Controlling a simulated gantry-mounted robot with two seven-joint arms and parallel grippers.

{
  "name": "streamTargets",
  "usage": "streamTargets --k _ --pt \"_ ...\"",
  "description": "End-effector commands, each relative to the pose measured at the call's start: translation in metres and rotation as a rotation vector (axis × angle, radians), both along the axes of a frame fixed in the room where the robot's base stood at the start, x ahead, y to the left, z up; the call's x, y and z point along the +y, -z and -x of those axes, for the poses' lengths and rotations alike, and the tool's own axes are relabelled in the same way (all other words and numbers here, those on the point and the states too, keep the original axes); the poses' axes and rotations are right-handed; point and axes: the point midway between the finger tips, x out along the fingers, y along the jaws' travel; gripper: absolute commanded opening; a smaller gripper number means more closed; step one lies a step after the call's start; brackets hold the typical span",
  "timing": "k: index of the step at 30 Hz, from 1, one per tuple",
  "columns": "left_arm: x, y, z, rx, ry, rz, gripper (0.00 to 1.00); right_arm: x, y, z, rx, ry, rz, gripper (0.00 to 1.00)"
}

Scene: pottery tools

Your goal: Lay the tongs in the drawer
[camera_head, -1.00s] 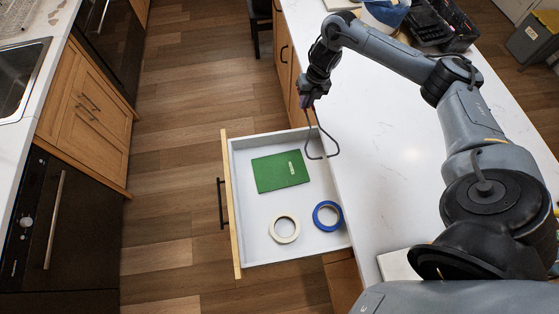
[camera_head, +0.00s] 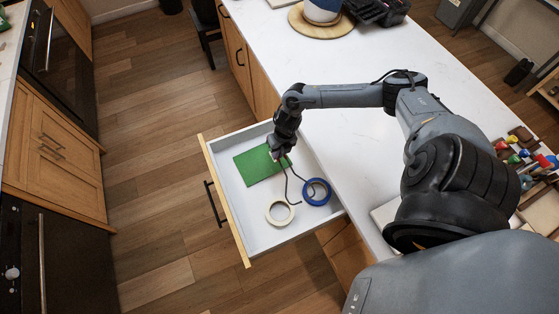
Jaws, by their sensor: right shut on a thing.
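The drawer (camera_head: 248,227) stands open, pulled out to the left from under the white counter. My right gripper (camera_head: 279,157) is over the drawer's back part, pointing down and shut on the dark, thin tongs (camera_head: 287,186). The tongs hang down from it, their two bent arms reaching over the tape rolls. I cannot tell whether their tips touch the drawer floor or the rolls. The gripper's fingers are small and partly hidden by its own body. My left gripper is not in view.
In the drawer lie a green booklet (camera_head: 258,168), a cream tape roll (camera_head: 270,220) and a blue tape roll (camera_head: 327,190). The drawer's front left floor is clear. The white counter (camera_head: 350,140) borders it on the right. Coloured tools (camera_head: 524,153) lie at the far right.

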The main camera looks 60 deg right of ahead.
Motion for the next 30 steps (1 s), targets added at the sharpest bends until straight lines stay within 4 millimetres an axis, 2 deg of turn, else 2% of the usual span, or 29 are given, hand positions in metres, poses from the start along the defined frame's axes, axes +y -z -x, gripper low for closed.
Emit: streamTargets --k 3,8,16,30 --pt "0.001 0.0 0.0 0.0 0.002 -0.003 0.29 0.001 0.014 0.0 0.001 0.001 -0.001 0.0" --pt "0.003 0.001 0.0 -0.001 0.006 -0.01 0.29 0.0 0.023 0.0 0.001 0.001 -0.001 0.0" --pt "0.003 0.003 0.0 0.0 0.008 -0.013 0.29 0.0 0.055 0.0 0.002 0.002 -0.001 0.0" --pt "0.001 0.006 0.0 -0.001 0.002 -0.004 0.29 0.0 0.063 0.0 0.001 -0.001 0.0 0.0"
